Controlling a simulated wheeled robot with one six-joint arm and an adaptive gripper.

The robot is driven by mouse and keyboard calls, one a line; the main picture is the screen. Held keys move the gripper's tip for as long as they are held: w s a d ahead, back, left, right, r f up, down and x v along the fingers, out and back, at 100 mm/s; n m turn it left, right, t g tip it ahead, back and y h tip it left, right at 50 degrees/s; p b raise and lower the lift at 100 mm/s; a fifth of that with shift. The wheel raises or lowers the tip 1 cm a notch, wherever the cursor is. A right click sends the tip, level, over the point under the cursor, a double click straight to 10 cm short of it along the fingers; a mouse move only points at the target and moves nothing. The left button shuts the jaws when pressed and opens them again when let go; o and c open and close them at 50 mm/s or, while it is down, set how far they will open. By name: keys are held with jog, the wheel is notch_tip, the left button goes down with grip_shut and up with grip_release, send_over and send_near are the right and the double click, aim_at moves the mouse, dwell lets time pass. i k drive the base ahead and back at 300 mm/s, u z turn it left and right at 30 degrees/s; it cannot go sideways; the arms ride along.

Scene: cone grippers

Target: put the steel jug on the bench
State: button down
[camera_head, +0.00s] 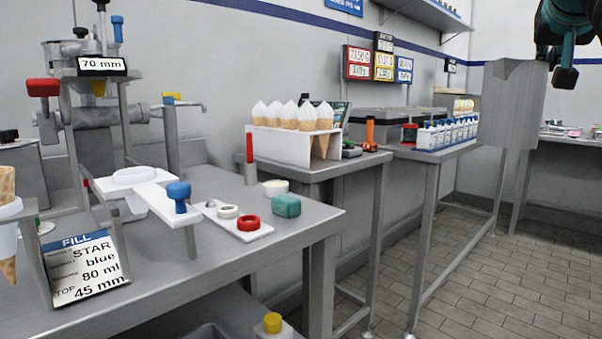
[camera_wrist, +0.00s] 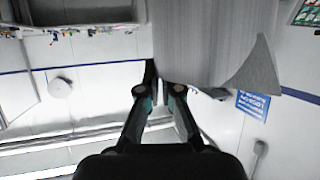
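The steel jug (camera_head: 512,105) is a tall grey vessel with a spout notch at its top edge. It hangs upright in the air at the right of the head view, in front of the far benches. My gripper (camera_head: 563,62) is at its upper right, with dark and teal fingers. In the wrist view the jug (camera_wrist: 215,40) fills the top middle and my fingers (camera_wrist: 162,90) close in at its side. The exact grip point is hidden. The near steel bench (camera_head: 290,245) is at the left, well apart from the jug.
A cone rack (camera_head: 290,145) stands on the middle bench. Blue-white bottles (camera_head: 447,133) line the bench behind. The tiled floor (camera_head: 465,280) at front right is clear.

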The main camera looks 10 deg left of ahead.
aim_at(212, 176)
jog(key=u, duration=0.6)
jog(key=i, duration=0.65)
jog(key=u, duration=0.95)
jog(key=i, duration=0.25)
jog(key=u, duration=0.15)
